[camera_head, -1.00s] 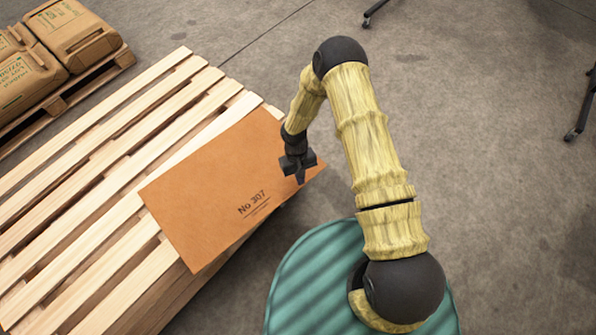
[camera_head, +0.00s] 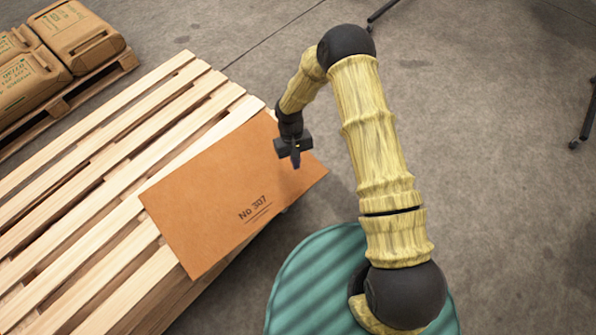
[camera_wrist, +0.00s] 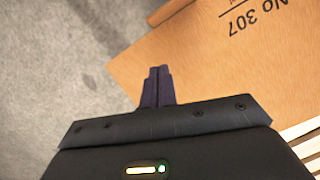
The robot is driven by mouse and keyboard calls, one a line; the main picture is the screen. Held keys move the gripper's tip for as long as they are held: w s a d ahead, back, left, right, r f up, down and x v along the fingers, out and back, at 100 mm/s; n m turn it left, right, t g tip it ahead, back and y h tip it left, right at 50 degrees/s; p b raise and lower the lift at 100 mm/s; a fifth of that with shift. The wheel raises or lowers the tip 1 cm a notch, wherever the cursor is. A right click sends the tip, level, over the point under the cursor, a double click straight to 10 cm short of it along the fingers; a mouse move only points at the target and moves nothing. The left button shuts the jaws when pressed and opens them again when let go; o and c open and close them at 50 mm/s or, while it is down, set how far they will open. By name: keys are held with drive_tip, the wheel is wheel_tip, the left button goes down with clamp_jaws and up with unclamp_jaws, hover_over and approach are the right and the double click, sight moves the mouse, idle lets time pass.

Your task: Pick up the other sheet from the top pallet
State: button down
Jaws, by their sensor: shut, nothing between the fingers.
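An orange-brown sheet (camera_head: 205,205) marked "No 307" lies on the slatted top of the wooden pallet (camera_head: 60,190), with its right corner jutting past the pallet's edge. My gripper (camera_head: 296,163) is over the sheet's right end, near that overhanging corner. In the wrist view the sheet (camera_wrist: 215,60) fills the upper right, and my gripper's fingers (camera_wrist: 157,75) are together with nothing between them, pointing at the sheet's edge. I cannot tell whether the fingertips touch the sheet. No second sheet shows in these frames.
Brown sacks (camera_head: 75,35) lie on another pallet (camera_head: 75,95) at the upper left. A round teal ribbed surface (camera_head: 310,285) is beside the pallet under my arm. Dark stand legs (camera_head: 585,115) are at the right.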

drive_tip(key=v, duration=0.4)
drive_tip(key=c, duration=2.2)
unclamp_jaws()
drive_tip(key=c, duration=1.8)
unclamp_jaws()
drive_tip(key=shift+r, duration=0.1)
drive_tip(key=shift+o, duration=1.3)
drive_tip(key=shift+w+d+r, duration=0.15)
drive_tip(key=shift+d+r, duration=0.05)
drive_tip(key=shift+r, duration=0.15)
drive_tip(key=s+d+r+m+t+y, duration=0.15)
drive_tip(key=s+d+r, duration=0.25)
drive_tip(key=d+r, duration=0.5)
drive_tip(key=s+d+r+m+t+h, duration=0.1)
drive_tip(key=s+d+r+m+t, duration=0.3)
drive_tip(key=r, duration=0.9)
drive_tip(key=s+d+r, duration=0.4)
drive_tip(key=s+d, duration=0.1)
drive_tip(key=s, duration=0.1)
drive_tip(key=shift+s+d+n+y, duration=0.15)
drive_tip(key=shift+s+n+y, duration=0.05)
drive_tip(key=shift+n+y, duration=0.15)
